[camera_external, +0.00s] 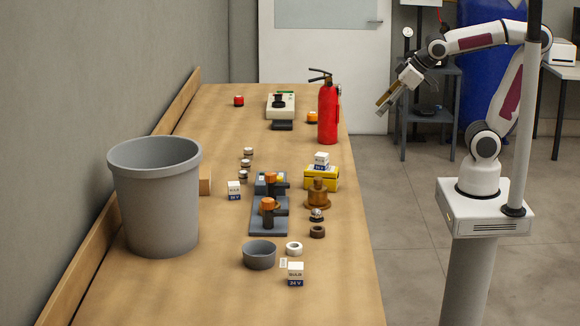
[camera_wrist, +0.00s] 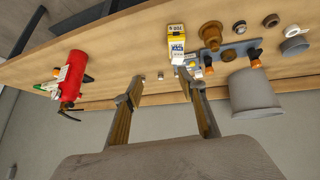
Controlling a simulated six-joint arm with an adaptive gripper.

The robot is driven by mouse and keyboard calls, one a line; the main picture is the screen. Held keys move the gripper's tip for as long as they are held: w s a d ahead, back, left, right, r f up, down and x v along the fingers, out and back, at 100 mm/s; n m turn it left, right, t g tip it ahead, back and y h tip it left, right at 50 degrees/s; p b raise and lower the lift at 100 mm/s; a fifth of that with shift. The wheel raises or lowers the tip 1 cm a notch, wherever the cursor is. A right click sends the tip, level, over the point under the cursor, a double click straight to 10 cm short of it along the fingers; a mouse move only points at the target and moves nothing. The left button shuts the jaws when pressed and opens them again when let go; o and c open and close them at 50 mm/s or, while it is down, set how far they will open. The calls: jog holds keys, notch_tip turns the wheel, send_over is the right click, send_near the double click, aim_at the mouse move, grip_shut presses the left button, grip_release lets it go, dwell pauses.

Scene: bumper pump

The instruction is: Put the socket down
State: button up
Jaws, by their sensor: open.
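My gripper (camera_external: 387,98) is open and empty in the air, to the right of the table and the fire extinguisher. In the wrist view its two fingers (camera_wrist: 161,78) stand apart with nothing between them. No part is plainly marked as the socket. A brown flanged piece (camera_external: 317,195) stands upright on the table in front of a yellow box, and it also shows in the wrist view (camera_wrist: 210,33). A small dark brown ring (camera_external: 317,232) and a white ring (camera_external: 294,248) lie nearer the camera. My gripper touches none of these.
A red fire extinguisher (camera_external: 328,112) stands at the table's right edge. A large grey bin (camera_external: 155,200) stands at the left. Grey blocks with orange-topped posts (camera_external: 268,220), a yellow box (camera_external: 321,178) and a grey bowl (camera_external: 259,255) crowd the middle. The table's (camera_external: 215,285) front left is clear.

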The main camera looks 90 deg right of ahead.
jog(key=s+a+f+y, duration=0.1)
jog(key=s+a+f, duration=0.1)
jog(key=s, duration=0.3)
jog(key=s+a+f+n+g+y, duration=0.1)
jog(key=s+a+f, duration=0.1)
jog(key=s+a, duration=0.2)
jog(key=shift+s+a+g, duration=0.3)
jog(key=shift+s+a, duration=0.05)
jog(key=shift+s, duration=0.75)
